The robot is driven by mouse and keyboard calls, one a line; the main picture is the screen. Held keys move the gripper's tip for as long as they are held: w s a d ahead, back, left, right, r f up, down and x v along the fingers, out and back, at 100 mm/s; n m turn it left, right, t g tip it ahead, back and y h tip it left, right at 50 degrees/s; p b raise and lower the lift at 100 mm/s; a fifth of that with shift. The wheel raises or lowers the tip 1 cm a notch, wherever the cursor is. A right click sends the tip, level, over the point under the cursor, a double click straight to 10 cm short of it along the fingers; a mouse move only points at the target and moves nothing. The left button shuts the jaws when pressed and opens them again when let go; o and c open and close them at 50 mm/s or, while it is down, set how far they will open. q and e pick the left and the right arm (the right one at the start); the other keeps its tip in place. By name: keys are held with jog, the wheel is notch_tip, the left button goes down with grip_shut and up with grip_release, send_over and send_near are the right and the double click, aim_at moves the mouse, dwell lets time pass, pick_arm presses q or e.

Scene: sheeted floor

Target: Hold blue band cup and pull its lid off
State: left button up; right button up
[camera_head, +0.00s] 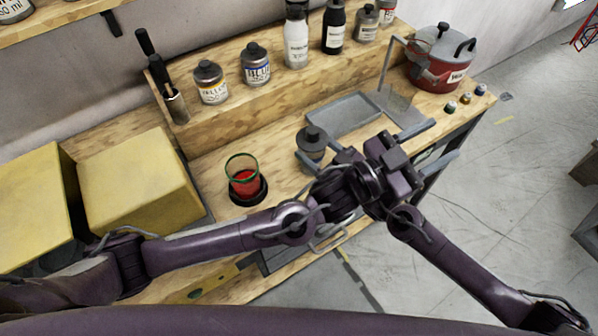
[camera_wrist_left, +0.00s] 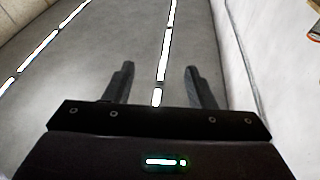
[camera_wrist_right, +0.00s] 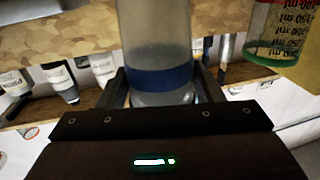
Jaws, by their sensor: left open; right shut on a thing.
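The blue band cup (camera_wrist_right: 158,50) stands between the fingers of my right gripper (camera_wrist_right: 155,90) in the right wrist view, its blue band (camera_wrist_right: 162,78) close to the fingers. In the head view the cup's dark lid (camera_head: 312,136) is on top, and my right gripper (camera_head: 316,155) is shut around the cup's side. The cup's lower body is partly hidden by the gripper. My left gripper (camera_head: 446,139) is open and empty, to the right of the cup and pointing away from it. In the left wrist view its fingers (camera_wrist_left: 156,85) have nothing between them.
A beaker of red liquid (camera_head: 243,182) stands on a dark base left of the cup. A grey tray (camera_head: 345,114) lies behind it. Bottles line the raised shelf (camera_head: 215,115). A red pot (camera_head: 440,68) stands at the right, yellow boxes (camera_head: 135,180) at the left.

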pick_arm(q)
jog(key=w+a+f+n+t+y, duration=0.2)
jog(key=a+f+n+t+y, duration=0.3)
jog(key=a+n+t+y, duration=0.45)
jog(key=n+g+y, duration=0.2)
jog(key=n+y, duration=0.1)
jog(key=y, duration=0.3)
send_near(313, 130)
jog(key=x, duration=1)
jog(key=shift+w+f, duration=0.1)
jog(key=shift+f, duration=0.05)
grip_shut()
jog(key=shift+r, duration=0.2)
jog(key=shift+r, duration=0.95)
